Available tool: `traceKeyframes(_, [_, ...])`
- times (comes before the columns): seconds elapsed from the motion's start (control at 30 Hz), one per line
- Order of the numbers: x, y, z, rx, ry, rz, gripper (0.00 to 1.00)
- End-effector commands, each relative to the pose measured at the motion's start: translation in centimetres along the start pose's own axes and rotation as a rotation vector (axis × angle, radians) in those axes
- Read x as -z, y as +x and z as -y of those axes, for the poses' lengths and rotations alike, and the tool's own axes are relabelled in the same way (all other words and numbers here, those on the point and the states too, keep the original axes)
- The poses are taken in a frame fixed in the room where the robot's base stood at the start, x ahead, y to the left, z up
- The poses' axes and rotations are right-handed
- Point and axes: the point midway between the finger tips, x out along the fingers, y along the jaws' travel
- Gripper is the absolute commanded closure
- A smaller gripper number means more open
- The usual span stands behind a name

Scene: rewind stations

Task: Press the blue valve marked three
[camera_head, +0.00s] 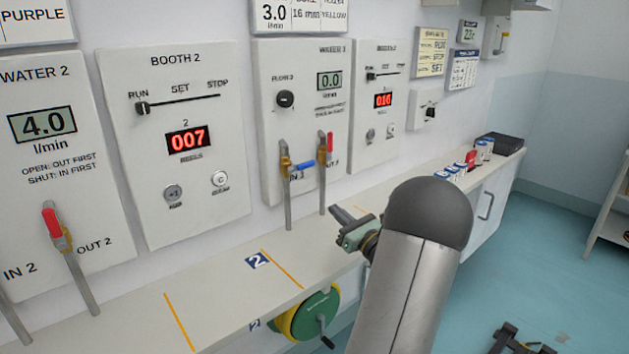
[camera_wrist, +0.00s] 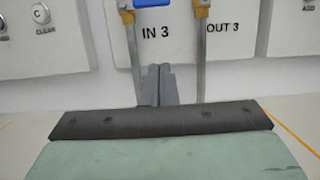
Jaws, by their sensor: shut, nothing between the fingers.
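The blue valve (camera_head: 301,167) is a lever on a brass fitting at the top of the IN 3 pipe, on the water 3 panel (camera_head: 285,65). It points sideways to the right. In the wrist view only the bottom of the blue lever (camera_wrist: 152,3) shows at the top edge. My gripper (camera_head: 338,212) is shut and empty, below and to the right of the valve and apart from it. In the wrist view my gripper's fingers (camera_wrist: 160,72) point at the panel below the IN 3 label, between the two pipes.
A red valve (camera_head: 329,144) stands upright on the OUT 3 pipe, close right of the blue one. The booth 2 panel (camera_head: 178,140) is to the left. The counter (camera_head: 230,295) runs below, with a green reel (camera_head: 315,312) at its front. Small items stand at its far end.

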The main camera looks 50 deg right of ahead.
Motion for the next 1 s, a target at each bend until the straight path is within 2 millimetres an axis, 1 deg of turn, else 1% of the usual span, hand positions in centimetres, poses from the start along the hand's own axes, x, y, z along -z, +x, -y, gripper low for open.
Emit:
traceKeyframes(0.17, [0.0,0.4,-0.1,-0.002,-0.001,-0.001,1.00])
traceKeyframes(0.27, [-0.1,1.4,-0.1,-0.004,-0.002,0.000,1.00])
traceKeyframes(0.37, [-0.1,3.1,-0.2,-0.006,-0.001,0.000,1.00])
traceKeyframes(0.6, [-0.1,8.3,-0.2,-0.006,-0.001,0.001,1.00])
traceKeyframes(0.7, [0.0,10.3,-0.2,-0.005,-0.001,0.000,1.00])
traceKeyframes(0.8, [-2.0,10.6,-0.1,-0.002,-0.005,0.000,1.00])
traceKeyframes(1.0, [-3.6,11.0,-0.1,-0.002,-0.003,-0.001,1.00])
